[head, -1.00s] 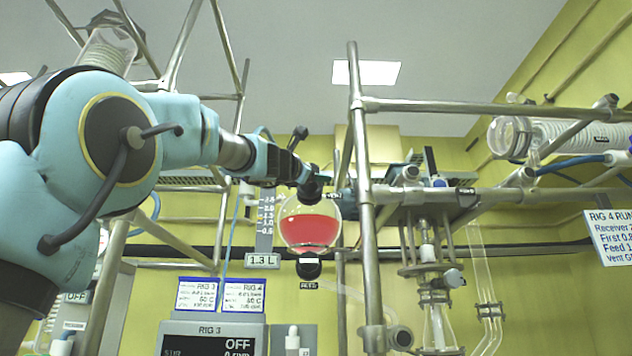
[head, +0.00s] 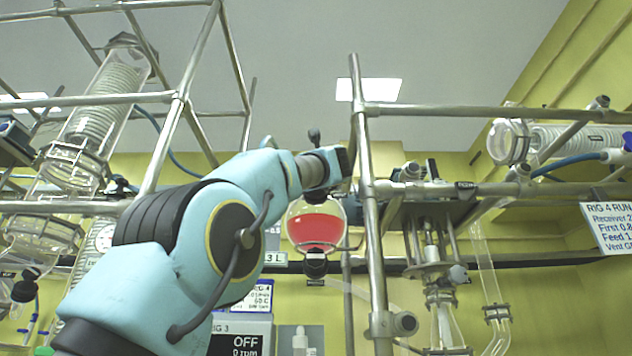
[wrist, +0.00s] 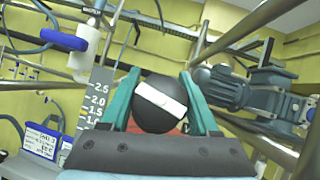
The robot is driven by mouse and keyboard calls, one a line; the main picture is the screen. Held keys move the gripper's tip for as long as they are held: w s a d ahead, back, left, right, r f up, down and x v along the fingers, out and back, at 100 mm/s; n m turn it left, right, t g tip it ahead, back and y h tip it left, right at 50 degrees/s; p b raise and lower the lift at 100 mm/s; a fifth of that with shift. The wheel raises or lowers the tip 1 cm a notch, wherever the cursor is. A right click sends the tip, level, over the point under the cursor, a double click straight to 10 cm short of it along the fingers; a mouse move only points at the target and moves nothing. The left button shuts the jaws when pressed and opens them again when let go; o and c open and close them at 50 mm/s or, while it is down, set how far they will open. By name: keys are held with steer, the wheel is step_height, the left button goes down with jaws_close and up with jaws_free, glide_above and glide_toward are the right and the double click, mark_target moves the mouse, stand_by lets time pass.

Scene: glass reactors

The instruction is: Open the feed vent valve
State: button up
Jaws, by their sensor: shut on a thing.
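The round glass feed vessel with red liquid (head: 316,232) hangs near the middle of the head view. A black cap (head: 315,196) sits at its top. In the wrist view the vent valve is a round black knob (wrist: 158,118) with a white bar across it, set at a slant. My gripper (wrist: 160,76) has its two teal fingers on either side of this knob and is shut on it. Red shows below the knob. In the head view my forearm and wrist hide the fingers. A black fitting (head: 315,265) closes the vessel's bottom.
A metal upright (head: 366,200) stands just right of the vessel. A grey-blue motor (wrist: 222,88) is close to the right finger in the wrist view. A scale plate (wrist: 94,100) and a white tap with blue handle (wrist: 66,40) are at left.

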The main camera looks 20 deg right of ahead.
steer(key=n+y+p, duration=0.1)
steer(key=n+y, duration=0.1)
steer(key=n+y+p, duration=0.1)
steer(key=n+y, duration=0.1)
steer(key=n, duration=0.1)
steer(key=shift+a+r+y, duration=0.15)
steer(key=shift+r+y, duration=0.05)
steer(key=shift+y, duration=0.1)
steer(key=shift+w+a+f+n+g+y+p, duration=0.15)
steer(key=shift+n+g+y+p, duration=0.5)
steer(key=shift+n+y+p, duration=0.8)
steer(key=shift+s+a+f+n+g+y+p, duration=0.1)
steer(key=shift+a+f+n+g+y+p, duration=0.15)
steer(key=shift+n+g+y+p, duration=0.85)
steer(key=shift+w+a+f+n+g+y+p, duration=0.2)
steer(key=shift+n+y+p, duration=0.35)
steer(key=shift+n+p, duration=1.3)
steer(key=shift+s+n+b, duration=0.1)
steer(key=shift+n+b, duration=0.35)
steer(key=shift+n, duration=0.15)
steer(key=o, duration=1.4)
steer(key=shift+f, duration=0.1)
